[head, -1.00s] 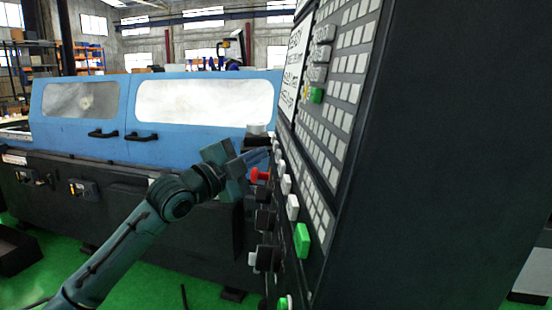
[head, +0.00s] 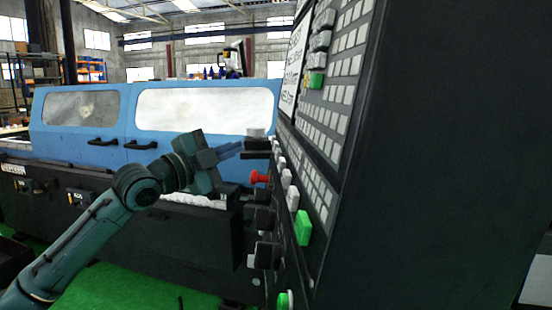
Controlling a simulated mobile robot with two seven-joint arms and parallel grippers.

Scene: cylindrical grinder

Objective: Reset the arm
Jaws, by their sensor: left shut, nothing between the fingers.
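My left gripper (head: 232,150) is shut and empty. It points right, toward the dark control panel (head: 420,160), and sits in front of the blue grinder (head: 80,152). Its fingertips look a little short of the panel's edge, above and left of a red button (head: 259,177). I cannot tell whether they touch anything. My left arm comes in from the lower left. My right gripper is not in the head view.
The panel fills the right side, with several grey keys, a large green button (head: 303,228) and black knobs (head: 265,218) along its edge. Two black handles (head: 138,144) are on the grinder's doors. Green floor (head: 140,288) shows at the lower left.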

